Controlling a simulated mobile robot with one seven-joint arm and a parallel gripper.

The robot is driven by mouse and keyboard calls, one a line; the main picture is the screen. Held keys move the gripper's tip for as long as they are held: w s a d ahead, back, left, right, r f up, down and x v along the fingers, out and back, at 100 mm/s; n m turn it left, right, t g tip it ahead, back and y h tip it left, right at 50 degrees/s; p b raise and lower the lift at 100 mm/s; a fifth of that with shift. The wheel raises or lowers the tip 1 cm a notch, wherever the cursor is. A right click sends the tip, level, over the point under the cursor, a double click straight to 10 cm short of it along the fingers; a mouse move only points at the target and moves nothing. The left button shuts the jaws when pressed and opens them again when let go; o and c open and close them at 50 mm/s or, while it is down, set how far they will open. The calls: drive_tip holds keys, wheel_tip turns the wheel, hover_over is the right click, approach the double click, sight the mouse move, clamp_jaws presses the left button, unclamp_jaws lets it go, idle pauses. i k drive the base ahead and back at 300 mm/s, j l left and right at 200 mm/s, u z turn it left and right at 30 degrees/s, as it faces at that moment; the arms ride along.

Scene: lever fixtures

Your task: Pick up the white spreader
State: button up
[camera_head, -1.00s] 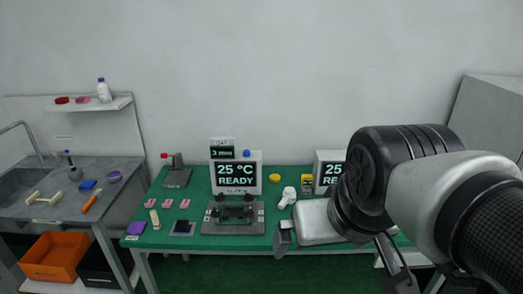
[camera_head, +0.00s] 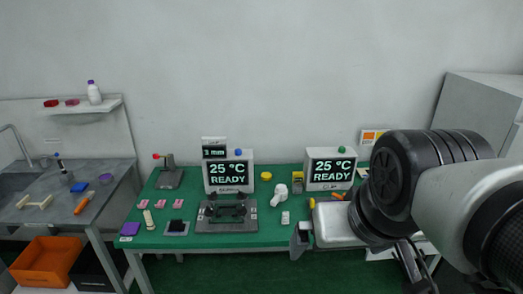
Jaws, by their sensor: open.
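A cream-white bar-shaped piece (camera_head: 34,201), possibly the white spreader, lies on the grey counter at the left. A white rounded piece (camera_head: 279,195) with a bulbous head stands on the green table right of the middle; I cannot tell for sure which of the two is the spreader. My gripper (camera_head: 353,253) is open at the front right edge of the green table. It appears empty and apart from both pieces. My gripper and arm hide the right end of the table.
The green table (camera_head: 180,242) holds two READY displays, a black-and-grey fixture (camera_head: 227,213), pink pieces and a small lever stand (camera_head: 169,175). An orange crate (camera_head: 45,262) sits below.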

sight(285, 221)
drive_tip(key=i, duration=1)
drive_tip(key=z, duration=1)
drive_tip(key=k+j+z, duration=0.2)
drive_tip(key=k+z, duration=0.15)
drive_tip(key=k+j+z, duration=0.1)
drive_tip(key=k+z, duration=0.2)
drive_tip(key=k, duration=0.05)
